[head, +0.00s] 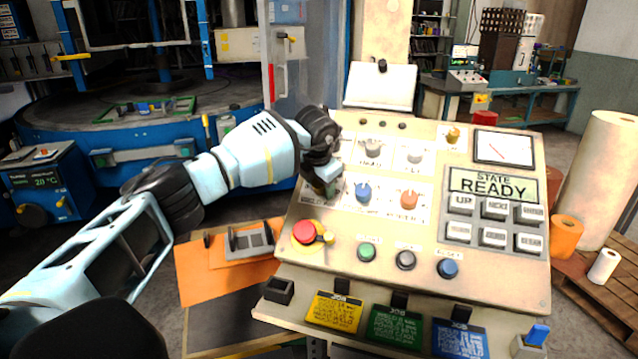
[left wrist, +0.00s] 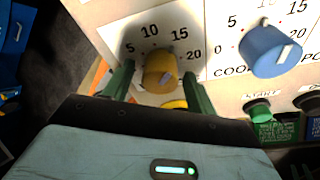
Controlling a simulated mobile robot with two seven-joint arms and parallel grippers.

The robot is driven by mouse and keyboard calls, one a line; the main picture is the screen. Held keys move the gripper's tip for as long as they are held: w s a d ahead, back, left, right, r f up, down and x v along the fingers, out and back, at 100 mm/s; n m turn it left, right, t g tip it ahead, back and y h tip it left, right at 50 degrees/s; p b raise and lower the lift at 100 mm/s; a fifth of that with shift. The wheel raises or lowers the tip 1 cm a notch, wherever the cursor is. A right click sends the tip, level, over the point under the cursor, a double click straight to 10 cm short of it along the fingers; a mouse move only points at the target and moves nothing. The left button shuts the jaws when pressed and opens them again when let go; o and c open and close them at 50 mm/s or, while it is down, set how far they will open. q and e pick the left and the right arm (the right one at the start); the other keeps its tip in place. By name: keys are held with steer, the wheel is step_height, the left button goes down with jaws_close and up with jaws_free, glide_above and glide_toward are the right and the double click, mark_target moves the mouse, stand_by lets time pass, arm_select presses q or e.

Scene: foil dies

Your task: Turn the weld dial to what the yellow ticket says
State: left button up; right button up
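A yellow dial (left wrist: 160,72) with a scale marked 5, 10, 15 and 20 shows in the left wrist view. Its name label is hidden, and I cannot tell which number its pointer marks. My left gripper (head: 326,187) is at the left side of the sloped console and covers this dial in the head view. Its green fingers (left wrist: 156,84) are open, one on each side of the dial, with gaps showing. The yellow ticket (head: 334,311) hangs at the console's front edge; its writing is too small to read. My right gripper is not in view.
A blue knob (head: 363,192) stands just right of my left gripper, with an orange knob (head: 409,199) beyond. A red mushroom button (head: 304,232) sits below. Green (head: 395,326) and blue (head: 460,339) tickets hang beside the yellow one. The state display (head: 493,186) reads READY.

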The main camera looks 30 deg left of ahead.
arm_select(q)
steer(key=v, duration=0.8)
steer(key=shift+p, duration=0.4)
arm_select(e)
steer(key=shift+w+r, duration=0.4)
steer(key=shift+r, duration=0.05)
arm_select(q)
steer(key=shift+f, duration=0.1)
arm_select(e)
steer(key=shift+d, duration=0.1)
